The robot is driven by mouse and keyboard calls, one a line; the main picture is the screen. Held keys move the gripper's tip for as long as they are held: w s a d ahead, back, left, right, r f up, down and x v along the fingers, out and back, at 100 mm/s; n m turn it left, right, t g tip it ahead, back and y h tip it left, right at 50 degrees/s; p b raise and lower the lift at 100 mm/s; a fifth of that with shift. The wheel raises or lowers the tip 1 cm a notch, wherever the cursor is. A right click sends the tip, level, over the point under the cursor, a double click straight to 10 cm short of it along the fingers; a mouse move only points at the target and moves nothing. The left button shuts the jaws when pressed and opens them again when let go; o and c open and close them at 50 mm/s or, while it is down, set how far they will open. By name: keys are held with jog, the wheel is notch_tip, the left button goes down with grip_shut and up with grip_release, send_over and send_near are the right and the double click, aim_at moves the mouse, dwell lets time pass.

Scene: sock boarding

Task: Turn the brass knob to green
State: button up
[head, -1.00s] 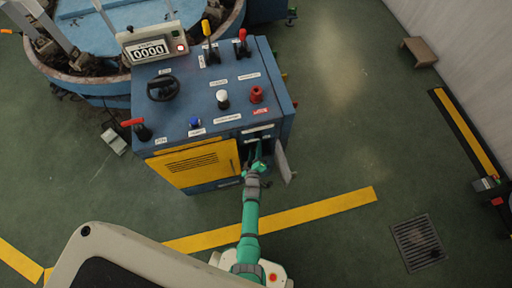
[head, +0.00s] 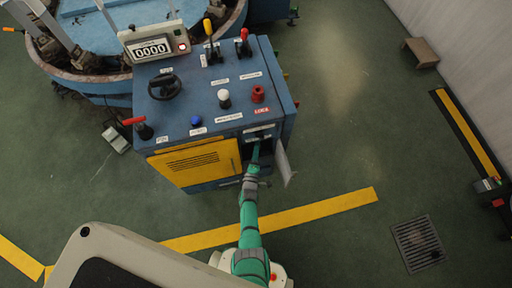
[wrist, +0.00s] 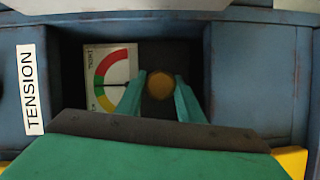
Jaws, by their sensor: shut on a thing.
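The brass knob (wrist: 160,85) is round and shows in the wrist view inside a dark recess. My gripper (wrist: 161,79) has its teal fingers on either side of it, shut on it. A white tension gauge (wrist: 111,80) is left of the knob, with a coloured arc of red, green and yellow. Its dark needle lies about level in the wrist picture; the left finger covers part of the gauge's lower right. In the head view my gripper (head: 256,151) reaches into the open compartment of the blue cabinet (head: 215,110), where the knob cannot be made out.
An open door flap (head: 284,165) stands just right of my arm. A yellow vented panel (head: 195,163) is to its left. Levers and buttons sit on the cabinet top, with a counter display (head: 151,48) reading 0000. The floor to the right is mostly clear.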

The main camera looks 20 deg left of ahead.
jog(key=shift+a, duration=0.1)
dwell(0.3)
jog(key=o, duration=1.1)
jog(key=shift+w, duration=0.1)
jog(key=shift+c, duration=0.2)
jog(key=v, duration=1.1)
jog(key=s+d+r+m+h, duration=0.1)
jog(key=s+d+r+m, duration=0.3)
jog(key=s+r+m, duration=0.3)
jog(key=s+d+r+m+h, duration=0.1)
jog(key=s+d+r+m, duration=0.25)
jog(key=s+r, duration=0.5)
jog(key=s+d+r+m, duration=0.2)
jog(key=s+r, duration=0.1)
jog(key=r, duration=0.4)
jog(key=s+d+r+m+g+h, duration=0.1)
jog(key=s+d+r+m, duration=0.2)
jog(key=r, duration=0.3)
jog(key=s+d+r+m, duration=0.2)
jog(key=s+r+m, duration=0.1)
jog(key=r, duration=0.4)
jog(key=shift+s+d+r+h, duration=0.25)
jog(key=shift+d+r+h, duration=0.05)
jog(key=shift+d, duration=0.05)
